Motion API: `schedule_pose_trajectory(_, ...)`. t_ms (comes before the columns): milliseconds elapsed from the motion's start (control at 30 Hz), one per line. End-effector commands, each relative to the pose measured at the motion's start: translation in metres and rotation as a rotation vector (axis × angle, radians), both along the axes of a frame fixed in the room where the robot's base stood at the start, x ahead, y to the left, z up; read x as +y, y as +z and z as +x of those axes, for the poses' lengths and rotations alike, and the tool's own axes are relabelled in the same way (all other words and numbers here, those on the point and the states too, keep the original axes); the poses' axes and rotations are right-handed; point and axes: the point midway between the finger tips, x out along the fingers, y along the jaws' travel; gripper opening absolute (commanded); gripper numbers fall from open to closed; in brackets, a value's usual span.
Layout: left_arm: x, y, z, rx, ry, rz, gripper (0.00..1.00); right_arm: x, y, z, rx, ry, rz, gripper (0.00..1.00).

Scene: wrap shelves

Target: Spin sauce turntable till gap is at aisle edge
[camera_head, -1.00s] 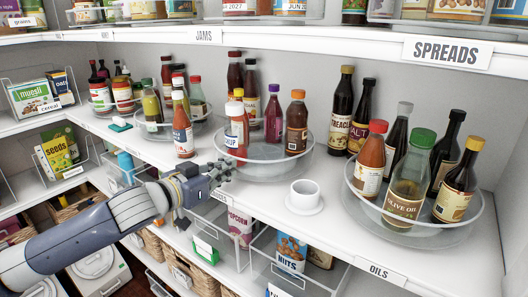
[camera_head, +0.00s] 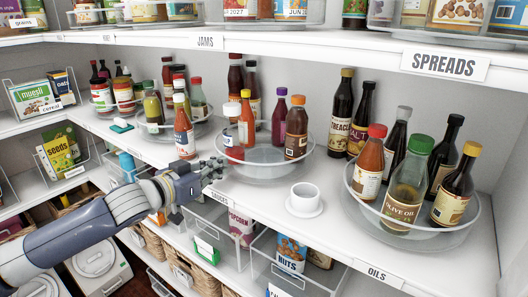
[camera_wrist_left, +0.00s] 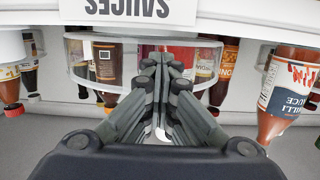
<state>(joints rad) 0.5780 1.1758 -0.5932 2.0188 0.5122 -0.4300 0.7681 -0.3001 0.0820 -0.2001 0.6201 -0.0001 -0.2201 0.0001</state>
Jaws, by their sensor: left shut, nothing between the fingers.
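The sauce turntable (camera_head: 262,170) is a clear round tray on the middle shelf. It holds a white-capped red bottle (camera_head: 233,140), a yellow-capped bottle (camera_head: 246,125), a purple-capped bottle (camera_head: 279,120) and an orange-capped brown bottle (camera_head: 296,130). Its bare stretch faces front, toward the shelf edge. My left gripper (camera_head: 214,166) is shut and empty at the tray's front-left side. In the left wrist view, upside down, the shut fingers (camera_wrist_left: 161,62) reach to the turntable wall (camera_wrist_left: 76,58) below the SAUCES label (camera_wrist_left: 140,10). I cannot tell whether they touch it. My right gripper is out of view.
A chilli sauce bottle (camera_head: 184,135) stands on the shelf left of the turntable, close to my gripper. A white cup on a saucer (camera_head: 304,200) stands to its right, near the front edge. The oils turntable (camera_head: 420,235) is farther right. An upper shelf hangs above.

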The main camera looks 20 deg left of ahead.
Motion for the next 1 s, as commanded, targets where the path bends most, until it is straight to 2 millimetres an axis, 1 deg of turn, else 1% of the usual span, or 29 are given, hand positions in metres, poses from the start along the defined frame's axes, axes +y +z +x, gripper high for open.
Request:
schedule_pose_trajectory(33, 0.002, 0.003, 0.002, -0.001, 0.0, -0.003, 0.0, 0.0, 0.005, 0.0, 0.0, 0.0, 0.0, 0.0)
schedule_pose_trajectory(100, 0.005, 0.003, 0.004, -0.002, 0.0, -0.002, 0.0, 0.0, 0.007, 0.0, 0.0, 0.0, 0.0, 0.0)
schedule_pose_trajectory(567, 0.008, 0.003, 0.007, -0.004, -0.003, -0.003, 0.0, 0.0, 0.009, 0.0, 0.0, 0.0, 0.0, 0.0)
schedule_pose_trajectory(900, 0.023, 0.004, 0.016, -0.003, -0.003, -0.004, 0.0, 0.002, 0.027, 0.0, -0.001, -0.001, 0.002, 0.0)
schedule_pose_trajectory(1000, 0.026, 0.003, 0.018, -0.005, -0.003, -0.003, 0.0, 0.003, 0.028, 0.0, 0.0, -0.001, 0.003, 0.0)
